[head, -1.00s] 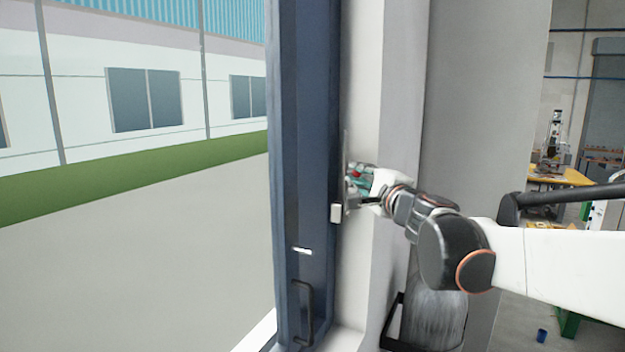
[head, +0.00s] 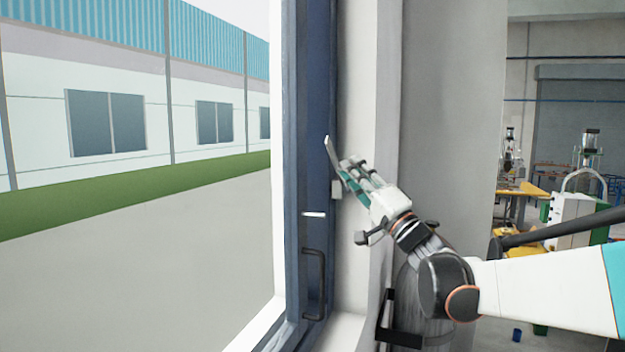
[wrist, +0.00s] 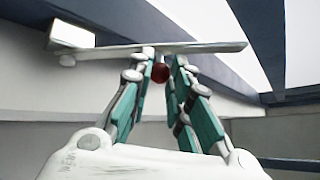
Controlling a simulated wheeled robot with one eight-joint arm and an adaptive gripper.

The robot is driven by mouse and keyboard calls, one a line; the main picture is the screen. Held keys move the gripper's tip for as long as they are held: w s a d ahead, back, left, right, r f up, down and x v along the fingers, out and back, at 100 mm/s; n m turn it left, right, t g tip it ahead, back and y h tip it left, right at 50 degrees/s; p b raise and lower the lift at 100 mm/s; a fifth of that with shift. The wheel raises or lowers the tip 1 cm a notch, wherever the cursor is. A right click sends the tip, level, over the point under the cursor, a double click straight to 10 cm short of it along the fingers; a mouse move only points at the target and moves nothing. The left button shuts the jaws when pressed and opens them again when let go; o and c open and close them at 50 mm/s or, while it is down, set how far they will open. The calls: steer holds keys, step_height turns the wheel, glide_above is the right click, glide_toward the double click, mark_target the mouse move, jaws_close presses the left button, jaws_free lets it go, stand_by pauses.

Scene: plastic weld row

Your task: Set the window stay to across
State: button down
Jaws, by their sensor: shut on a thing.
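The window stay (wrist: 205,47) is a thin pale bar with a red knob (wrist: 160,73). In the wrist view it runs across the picture, with a white block (wrist: 72,33) at its left end. In the head view the stay (head: 332,153) leans up and left beside the dark blue window frame, with the white block (head: 336,190) just below. My gripper (head: 347,172) is at the stay. In the wrist view my gripper (wrist: 163,66) is shut on the red knob, between its green-padded fingers. The fingers hide the stay's lower part in the head view.
The dark blue window frame (head: 318,90) stands left of my gripper, with a dark pull handle (head: 321,285) lower down. A pale wall (head: 450,120) is close on the right. A white sill (head: 345,330) runs below. Workshop benches (head: 520,190) stand far right.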

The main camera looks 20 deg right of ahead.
step_height(320, 180, down, 8)
steer(key=s+n+g+y+b, duration=0.1)
steer(key=n+g+y+b, duration=0.6)
steer(key=n+y, duration=0.5)
steer(key=shift+s+a+r+n+y, duration=0.2)
steer(key=shift+a+n+y, duration=0.25)
steer(key=shift+n, duration=1.85)
steer(key=shift+b, duration=0.3)
steer(key=c, duration=1.5)
jaws_free()
steer(key=shift+o, duration=0.2)
steer(key=shift+d+f, duration=0.1)
steer(key=v, duration=1.1)
steer(key=shift+s+d+f, duration=0.2)
steer(key=shift+d, duration=0.15)
